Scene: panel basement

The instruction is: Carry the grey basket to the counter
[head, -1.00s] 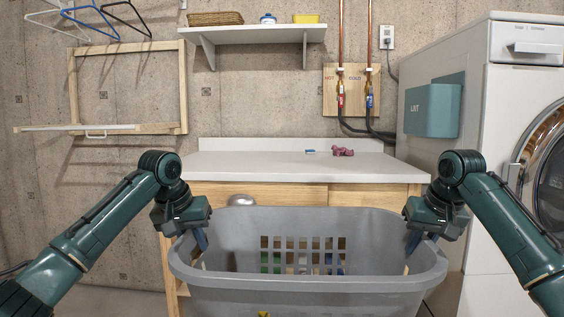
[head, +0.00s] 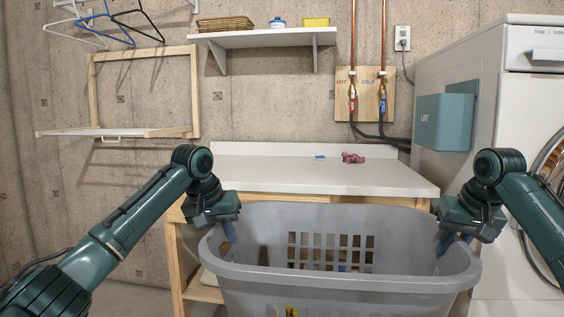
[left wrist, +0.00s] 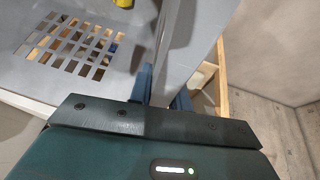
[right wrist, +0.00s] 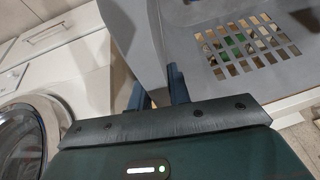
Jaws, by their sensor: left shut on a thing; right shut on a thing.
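The grey basket (head: 340,283) hangs between my two grippers in the head view, upright, in front of the counter (head: 320,174). Its rim is slightly below the countertop in the picture. My left gripper (head: 229,232) is shut on the basket's left rim, and the blue fingers (left wrist: 160,85) straddle the wall in the left wrist view. My right gripper (head: 443,240) is shut on the right rim; its fingers also show in the right wrist view (right wrist: 158,88). Something yellow (left wrist: 123,3) shows at the basket in the left wrist view.
A pink item (head: 353,157) and a small blue item (head: 320,157) lie at the back of the counter; its front is clear. A washer (head: 500,130) with a teal lint box (head: 444,122) stands at right. A wooden drying rack (head: 145,95) is on the left wall.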

